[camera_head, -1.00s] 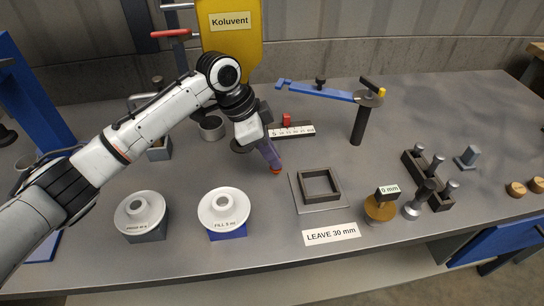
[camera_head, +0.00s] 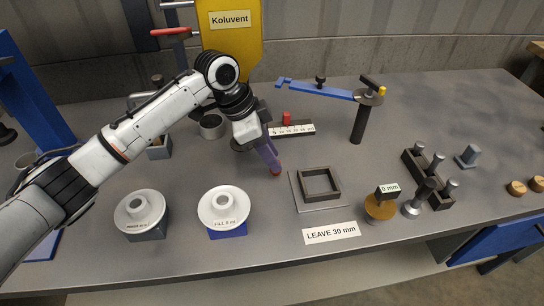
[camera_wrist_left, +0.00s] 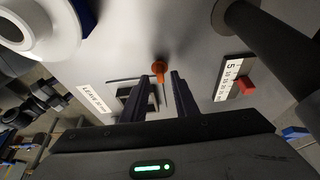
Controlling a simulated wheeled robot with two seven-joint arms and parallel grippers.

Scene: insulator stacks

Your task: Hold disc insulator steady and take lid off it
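Two white disc insulators stand on blocks at the front left of the bench: the left one (camera_head: 138,211), marked by a small label, and one labelled FILL 5 ml (camera_head: 223,209). I cannot tell a separate lid on either. A white disc also shows at the top left of the left wrist view (camera_wrist_left: 32,25). My left gripper (camera_head: 271,163) points down behind and right of the FILL disc, apart from it. In the left wrist view its two fingers are parted, with an orange-headed thin tool (camera_wrist_left: 158,68) at the gap by the tips. My right gripper is out of view.
A square frame on a plate (camera_head: 319,184) lies right of the gripper, with a LEAVE 30 mm card (camera_head: 331,233) in front. A ruler with a red slider (camera_head: 291,130) lies behind. A blue-armed post (camera_head: 358,124) stands right.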

